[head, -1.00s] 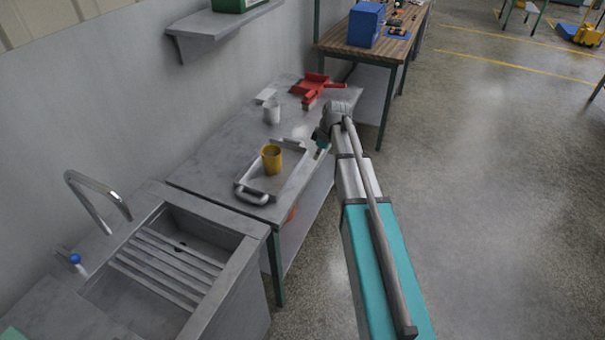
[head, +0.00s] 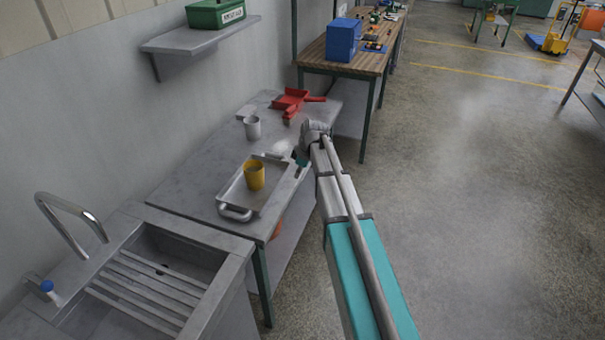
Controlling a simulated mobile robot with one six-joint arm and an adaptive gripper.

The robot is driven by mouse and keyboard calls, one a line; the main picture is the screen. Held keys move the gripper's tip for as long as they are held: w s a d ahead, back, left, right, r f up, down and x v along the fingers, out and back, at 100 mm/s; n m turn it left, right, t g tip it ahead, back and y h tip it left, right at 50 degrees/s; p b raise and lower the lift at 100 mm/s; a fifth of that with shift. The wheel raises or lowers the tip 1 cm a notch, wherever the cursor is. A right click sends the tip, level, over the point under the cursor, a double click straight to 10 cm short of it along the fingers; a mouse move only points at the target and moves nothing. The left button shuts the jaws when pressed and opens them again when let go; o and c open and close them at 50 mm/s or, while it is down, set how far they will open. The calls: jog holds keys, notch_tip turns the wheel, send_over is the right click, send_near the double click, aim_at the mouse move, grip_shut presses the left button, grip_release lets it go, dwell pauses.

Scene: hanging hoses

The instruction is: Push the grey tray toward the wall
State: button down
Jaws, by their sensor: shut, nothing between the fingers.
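The grey tray (head: 237,194) lies on the grey table (head: 190,180), near its front edge, with a looped handle at the near end. A yellow cup (head: 254,176) stands upright in it. My gripper (head: 300,159) is at the tray's right side near the far end, low by the table's front edge. It is shut and holds nothing. I cannot tell whether its fingertips touch the tray. The wall (head: 100,125) is on the left, with bare tabletop between it and the tray.
A sink (head: 170,260) with a tap adjoins the near end. A wall shelf (head: 200,38) holds a green box (head: 216,13). Open floor lies right.

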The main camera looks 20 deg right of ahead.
aim_at(280, 191)
jog(key=shift+b+x, duration=3.35)
jog(key=shift+x, duration=0.5)
jog(key=shift+w+a+r, duration=0.25)
jog(key=shift+w+a, duration=0.4)
jog(key=shift+a, duration=0.3)
jog(key=shift+w+a, duration=0.4)
jog(key=shift+a, duration=0.25)
jog(key=w+a, duration=0.2)
jog(key=a, duration=0.1)
jog(key=w+a, duration=0.2)
jog(key=a, duration=0.2)
jog(key=w+a, duration=0.2)
jog(key=a, duration=0.1)
jog(key=shift+w+a, duration=0.3)
jog(key=shift+a, duration=0.05)
jog(key=shift+s+d, duration=0.1)
jog(key=shift+d, duration=0.1)
